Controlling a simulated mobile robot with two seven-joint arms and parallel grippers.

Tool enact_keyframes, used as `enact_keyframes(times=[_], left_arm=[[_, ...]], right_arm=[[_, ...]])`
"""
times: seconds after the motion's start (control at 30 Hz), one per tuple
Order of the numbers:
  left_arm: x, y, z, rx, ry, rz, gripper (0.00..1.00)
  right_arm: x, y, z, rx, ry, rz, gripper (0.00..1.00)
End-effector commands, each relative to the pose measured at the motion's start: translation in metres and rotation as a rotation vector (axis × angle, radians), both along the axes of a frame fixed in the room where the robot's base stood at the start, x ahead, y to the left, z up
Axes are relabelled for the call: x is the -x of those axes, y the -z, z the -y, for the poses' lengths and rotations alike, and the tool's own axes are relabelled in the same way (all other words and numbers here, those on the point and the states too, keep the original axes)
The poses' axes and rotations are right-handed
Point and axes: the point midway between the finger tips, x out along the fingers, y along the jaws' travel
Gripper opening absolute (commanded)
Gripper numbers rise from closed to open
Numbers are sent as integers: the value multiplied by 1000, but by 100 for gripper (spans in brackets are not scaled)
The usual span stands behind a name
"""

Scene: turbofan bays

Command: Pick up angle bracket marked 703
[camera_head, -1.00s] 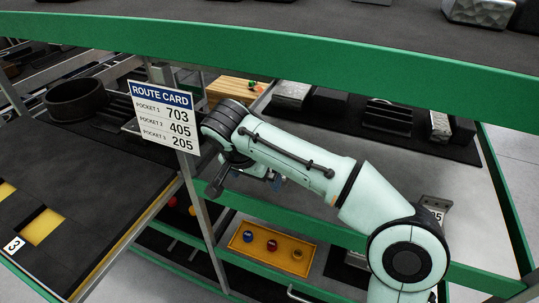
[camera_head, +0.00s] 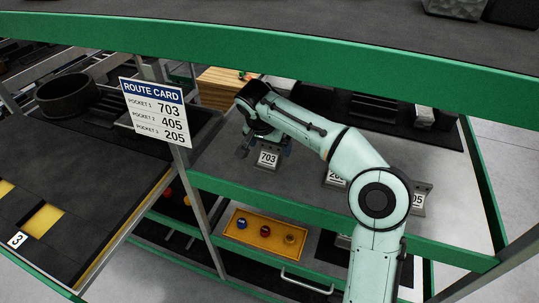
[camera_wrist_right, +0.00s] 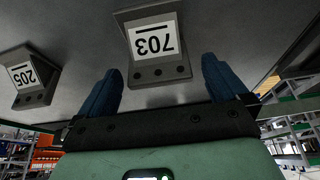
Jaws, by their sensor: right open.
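The angle bracket marked 703 (camera_head: 267,164) stands on the grey shelf, with its white label facing the head camera. In the right wrist view the same bracket (camera_wrist_right: 160,72) shows upside down, just beyond and between the fingertips. My right gripper (camera_wrist_right: 161,66) is open, with one blue finger to each side of the bracket and nothing held. In the head view my right gripper (camera_head: 254,146) is beside the upper left of the bracket, partly hidden by its own wrist. My left gripper is not in view.
A bracket marked 205 (camera_wrist_right: 33,76) stands near 703; another bracket (camera_head: 418,199) is further right, partly behind my arm. A route card (camera_head: 157,112) hangs at left near a frame post. A green shelf beam (camera_head: 280,48) crosses above, and a yellow tray (camera_head: 262,252) sits below.

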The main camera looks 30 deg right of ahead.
Motion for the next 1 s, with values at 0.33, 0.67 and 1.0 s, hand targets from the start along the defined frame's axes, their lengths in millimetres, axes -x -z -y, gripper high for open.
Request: enact_keyframes(times=[0.33,0.67,1.0], left_arm=[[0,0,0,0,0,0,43],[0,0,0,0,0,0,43],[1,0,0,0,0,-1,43]], right_arm=[[-3,16,4,-1,0,1,100],[-3,15,4,0,-1,2,44],[-4,6,3,0,-2,4,44]])
